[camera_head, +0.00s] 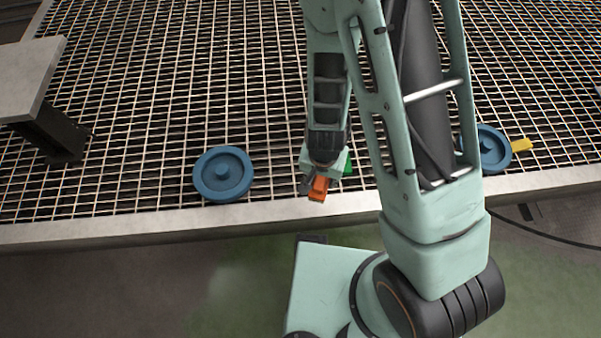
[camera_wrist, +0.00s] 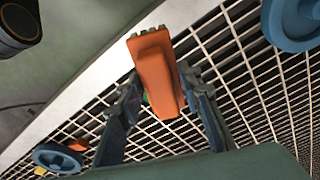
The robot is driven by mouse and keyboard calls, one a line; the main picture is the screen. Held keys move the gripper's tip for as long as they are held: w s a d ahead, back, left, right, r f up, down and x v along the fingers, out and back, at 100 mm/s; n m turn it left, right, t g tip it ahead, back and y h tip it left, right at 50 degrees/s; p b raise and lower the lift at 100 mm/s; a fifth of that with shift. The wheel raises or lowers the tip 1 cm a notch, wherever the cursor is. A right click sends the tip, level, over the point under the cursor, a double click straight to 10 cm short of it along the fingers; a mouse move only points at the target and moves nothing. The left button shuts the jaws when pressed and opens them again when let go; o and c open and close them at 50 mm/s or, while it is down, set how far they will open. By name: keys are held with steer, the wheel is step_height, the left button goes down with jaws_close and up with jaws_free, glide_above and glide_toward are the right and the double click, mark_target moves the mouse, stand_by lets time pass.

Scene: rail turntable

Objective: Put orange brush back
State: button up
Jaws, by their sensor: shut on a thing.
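The orange brush (camera_head: 318,188) is between the fingers of my gripper (camera_head: 319,180), near the front edge of the metal grating. The wrist view shows its orange body (camera_wrist: 158,72) between the two dark fingers of my gripper (camera_wrist: 160,88), which is shut on it. A small green thing (camera_head: 348,166) shows just right of my gripper; a bit of green (camera_wrist: 146,99) also shows behind the brush in the wrist view. I cannot tell whether the brush touches the grating.
A second orange thing (camera_wrist: 78,145) lies near that disc. A grey slab (camera_head: 30,75) stands at left.

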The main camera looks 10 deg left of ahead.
steer(key=shift+s+d+f, duration=0.1)
steer(key=shift+s+f, duration=0.2)
steer(key=shift+f, duration=0.2)
steer(key=shift+w+a+f, duration=0.2)
steer(key=shift+w+f, duration=0.05)
steer(key=shift+f, duration=0.05)
steer(key=w+a+f+b, duration=0.1)
steer(key=w+a+f, duration=0.1)
steer(key=w, duration=0.1)
steer(key=w+a+f+b, duration=0.1)
steer(key=w+a+f, duration=0.1)
steer(key=w+f, duration=0.1)
steer(key=w+a+f+b, duration=0.1)
steer(key=w+a+f, duration=0.1)
steer(key=w+f, duration=0.1)
steer(key=shift+w+a+f, duration=0.15)
steer(key=shift+w, duration=0.25)
steer(key=shift+w+a+f, duration=0.1)
steer(key=shift+w, duration=0.25)
steer(key=shift+w+f+b, duration=0.1)
steer(key=shift+f+b, duration=0.05)
steer(key=shift+b, duration=0.15)
steer(key=shift+w+a+f+b, duration=0.15)
steer(key=shift+f+b, duration=0.3)
steer(key=shift+f, duration=0.45)
steer(key=shift+w+a+f+b, duration=0.1)
steer(key=shift+f+b, duration=0.3)
steer(key=shift+f, duration=0.5)
